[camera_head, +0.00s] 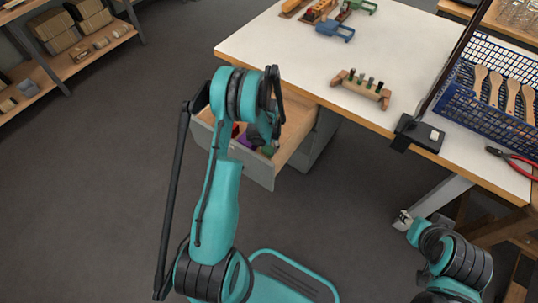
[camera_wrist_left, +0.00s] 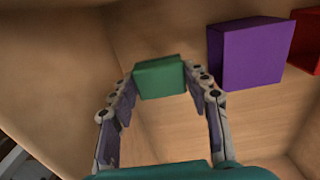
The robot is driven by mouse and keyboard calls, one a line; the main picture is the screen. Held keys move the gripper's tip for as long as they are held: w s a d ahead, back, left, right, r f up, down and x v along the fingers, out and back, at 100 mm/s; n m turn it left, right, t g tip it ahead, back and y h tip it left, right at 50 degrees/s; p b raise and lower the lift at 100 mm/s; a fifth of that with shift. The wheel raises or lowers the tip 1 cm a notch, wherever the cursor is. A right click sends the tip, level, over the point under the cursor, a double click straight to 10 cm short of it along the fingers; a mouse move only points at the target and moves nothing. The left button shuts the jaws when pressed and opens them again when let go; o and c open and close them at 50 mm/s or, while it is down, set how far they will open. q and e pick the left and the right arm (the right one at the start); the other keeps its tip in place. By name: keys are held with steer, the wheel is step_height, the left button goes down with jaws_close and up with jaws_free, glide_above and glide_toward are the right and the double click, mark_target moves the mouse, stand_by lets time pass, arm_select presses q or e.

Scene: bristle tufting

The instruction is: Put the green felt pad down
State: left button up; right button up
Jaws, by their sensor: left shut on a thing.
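The green felt pad (camera_wrist_left: 160,78) is a small block between the fingertips of my left gripper (camera_wrist_left: 163,88), which is shut on it. Wooden drawer walls and floor lie around it in the left wrist view. I cannot tell whether the pad touches the drawer floor. In the head view my left gripper (camera_head: 272,137) reaches down into the open drawer (camera_head: 262,172), and my arm hides part of the inside. My right gripper (camera_head: 402,219) is low beside the table leg, too small to read.
A purple block (camera_wrist_left: 246,54) and a red block (camera_wrist_left: 306,40) stand in the drawer to the right of the pad. The white table (camera_head: 300,65) carries a wooden holder (camera_head: 361,88) and a blue basket (camera_head: 478,110) with wooden brush handles.

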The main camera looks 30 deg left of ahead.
mark_target(269, 153)
arm_select(q)
step_height(269, 153, down, 4)
steer(key=shift+f+b, duration=0.1)
steer(key=shift+b, duration=0.6)
steer(key=o, duration=1.1)
step_height(269, 153, up, 12)
steer(key=p, duration=0.4)
steer(key=shift+f, duration=0.25)
steer(key=shift+r+p, duration=0.35)
steer(key=shift+r, duration=0.1)
